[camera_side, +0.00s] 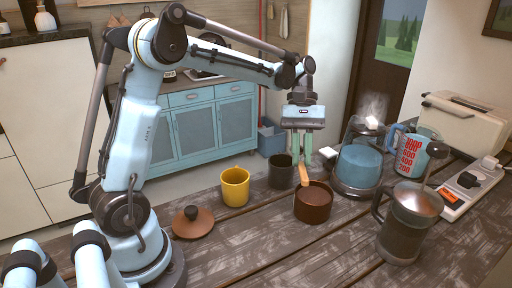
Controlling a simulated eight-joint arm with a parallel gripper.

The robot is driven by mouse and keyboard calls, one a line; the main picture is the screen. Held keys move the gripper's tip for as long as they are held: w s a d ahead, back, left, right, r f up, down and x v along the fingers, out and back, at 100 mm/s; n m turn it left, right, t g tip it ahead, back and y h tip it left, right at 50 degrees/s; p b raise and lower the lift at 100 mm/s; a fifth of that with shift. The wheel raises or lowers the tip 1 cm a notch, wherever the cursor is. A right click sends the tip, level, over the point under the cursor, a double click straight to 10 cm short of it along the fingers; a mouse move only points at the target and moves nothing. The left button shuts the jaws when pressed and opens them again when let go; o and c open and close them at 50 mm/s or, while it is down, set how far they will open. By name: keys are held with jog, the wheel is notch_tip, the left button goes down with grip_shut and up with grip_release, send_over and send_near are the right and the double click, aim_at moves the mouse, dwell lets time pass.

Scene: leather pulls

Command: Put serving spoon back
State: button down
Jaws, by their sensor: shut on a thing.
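My gripper (302,160) points down above the brown pot (313,208), with its pale green fingers shut on the serving spoon. The serving spoon (303,176) is a light wooden piece that sticks out below the fingertips. It is nearly upright, and its lower end is at the back left of the pot's rim. I cannot tell whether it is inside the pot or behind it. The pot is open. A brown lid (193,223) with a dark knob lies on the table to the left.
A yellow mug (235,187) and a dark mug (281,172) stand left of the pot. A steaming glass kettle (358,165), a measuring jug (412,155) and a French press (407,222) crowd the right. A power strip (472,186) and toaster (465,125) stand farther right. The front middle table is clear.

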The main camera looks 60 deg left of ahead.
jog(key=s+d+f+m+y, duration=0.1)
jog(key=s+f+m+y, duration=0.35)
jog(key=s, duration=1.25)
jog(key=shift+h, duration=0.75)
jog(key=shift+s+d+f, duration=0.1)
jog(key=shift+f, duration=2.2)
jog(key=shift+s+d+f, duration=0.1)
jog(key=shift+f, duration=2.2)
jog(key=c, duration=1)
grip_release()
